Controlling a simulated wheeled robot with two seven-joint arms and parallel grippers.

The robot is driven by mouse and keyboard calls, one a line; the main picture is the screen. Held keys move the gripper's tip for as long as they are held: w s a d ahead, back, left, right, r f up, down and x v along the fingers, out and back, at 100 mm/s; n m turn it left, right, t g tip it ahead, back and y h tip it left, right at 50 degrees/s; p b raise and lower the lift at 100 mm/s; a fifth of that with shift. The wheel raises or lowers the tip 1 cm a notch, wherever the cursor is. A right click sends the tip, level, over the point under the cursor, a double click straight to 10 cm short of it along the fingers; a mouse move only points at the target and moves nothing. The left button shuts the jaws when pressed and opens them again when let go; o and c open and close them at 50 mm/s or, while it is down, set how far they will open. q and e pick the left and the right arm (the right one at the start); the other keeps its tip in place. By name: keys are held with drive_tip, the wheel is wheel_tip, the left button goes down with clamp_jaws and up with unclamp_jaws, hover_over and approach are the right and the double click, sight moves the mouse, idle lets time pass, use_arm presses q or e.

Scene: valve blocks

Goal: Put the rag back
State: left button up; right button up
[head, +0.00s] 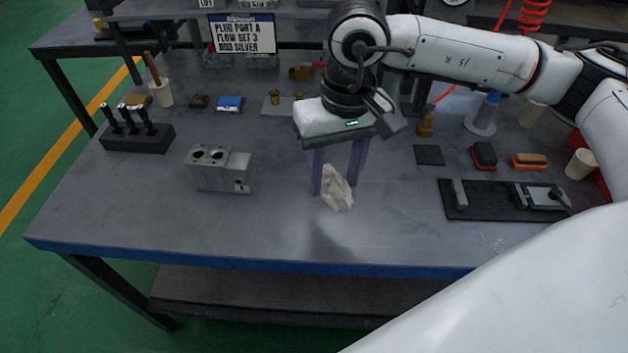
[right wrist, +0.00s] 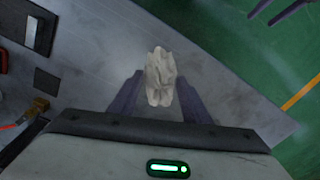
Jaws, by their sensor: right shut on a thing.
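A crumpled off-white rag (head: 337,188) is between the purple fingers of my right gripper (head: 335,182), over the middle of the grey workbench. The gripper is shut on the rag, and the lower part of the rag hangs below the fingertips. A shadow lies on the bench in front of it, and I cannot tell the exact height. In the right wrist view the rag (right wrist: 160,78) sticks out between the fingertips of my right gripper (right wrist: 158,95). My left gripper is not in the head view; two purple finger shapes (right wrist: 283,10) show at the top of the right wrist view.
A grey valve block (head: 222,170) stands left of the rag. A black tool holder (head: 138,136) is at the far left. A black fixture plate (head: 500,202), a brush (head: 529,160) and a dark square pad (head: 429,155) lie to the right. The front middle of the bench is clear.

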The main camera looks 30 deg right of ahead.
drive_tip(key=w+d+f+m, duration=0.2)
drive_tip(key=w+d+m, duration=0.4)
drive_tip(key=w+d, duration=0.2)
drive_tip(key=f, duration=0.3)
drive_tip(key=f+p, duration=0.1)
drive_tip(key=f, duration=0.1)
drive_tip(key=shift+w+d+f, duration=0.2)
drive_tip(key=shift+w+f, duration=0.1)
drive_tip(key=shift+f, duration=0.05)
wheel_tip(320, 180, down, 4)
drive_tip(key=shift+f, duration=0.1)
drive_tip(key=o, duration=0.5)
drive_tip(key=shift+f, duration=0.1)
drive_tip(key=o, duration=0.4)
drive_tip(key=shift+o, duration=0.2)
